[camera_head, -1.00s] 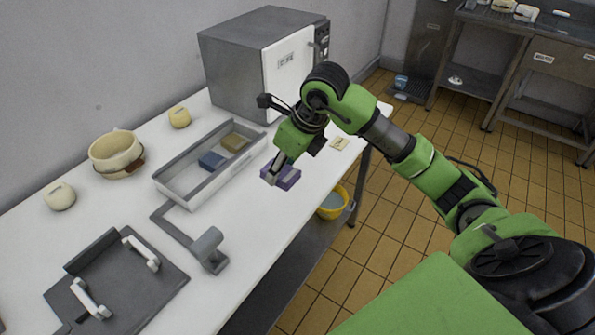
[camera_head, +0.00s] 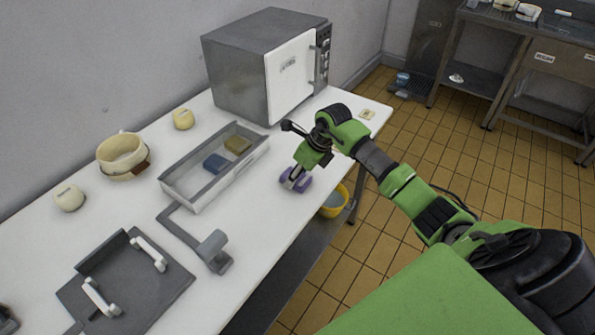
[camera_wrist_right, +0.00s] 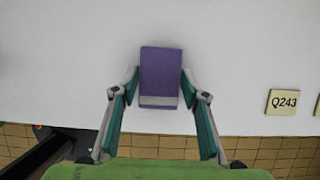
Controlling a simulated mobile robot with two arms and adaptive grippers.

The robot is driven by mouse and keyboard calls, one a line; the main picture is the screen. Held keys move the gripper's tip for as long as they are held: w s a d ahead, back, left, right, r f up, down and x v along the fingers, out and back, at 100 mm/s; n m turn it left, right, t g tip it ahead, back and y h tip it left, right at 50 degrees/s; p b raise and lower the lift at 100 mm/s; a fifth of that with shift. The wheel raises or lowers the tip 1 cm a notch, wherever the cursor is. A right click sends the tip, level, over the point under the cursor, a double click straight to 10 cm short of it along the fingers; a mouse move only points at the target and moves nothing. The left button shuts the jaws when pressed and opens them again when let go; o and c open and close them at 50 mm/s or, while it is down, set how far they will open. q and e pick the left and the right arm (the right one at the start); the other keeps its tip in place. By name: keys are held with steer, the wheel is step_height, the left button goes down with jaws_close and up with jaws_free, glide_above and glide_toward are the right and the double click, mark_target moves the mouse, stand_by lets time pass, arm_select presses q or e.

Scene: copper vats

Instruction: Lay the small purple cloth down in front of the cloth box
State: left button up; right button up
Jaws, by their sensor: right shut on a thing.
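The small purple cloth (camera_head: 301,181) is a folded block at the front edge of the white table, to the right of the cloth box. It shows in the right wrist view (camera_wrist_right: 160,75) between the fingertips. My right gripper (camera_head: 293,178) is shut on it, and in the wrist view the fingers (camera_wrist_right: 160,88) touch it at both sides. Whether the cloth touches the tabletop is hard to tell. My left gripper is not in view.
A grey oven (camera_head: 240,75) stands at the back. A grey bent fixture (camera_head: 213,246) and a dark tray with white handles (camera_head: 160,285) are front left. A yellow bucket (camera_head: 335,201) is below the edge.

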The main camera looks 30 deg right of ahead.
steer(key=o, duration=1.1)
steer(key=shift+r, duration=0.1)
steer(key=shift+s+d+r, duration=0.1)
steer(key=shift+d+r, duration=0.05)
steer(key=shift+r, duration=0.1)
steer(key=b+v, duration=0.1)
steer(key=v, duration=1)
steer(key=shift+s+r+b, duration=0.15)
steer(key=shift+s+b, duration=0.05)
steer(key=shift+b, duration=0.2)
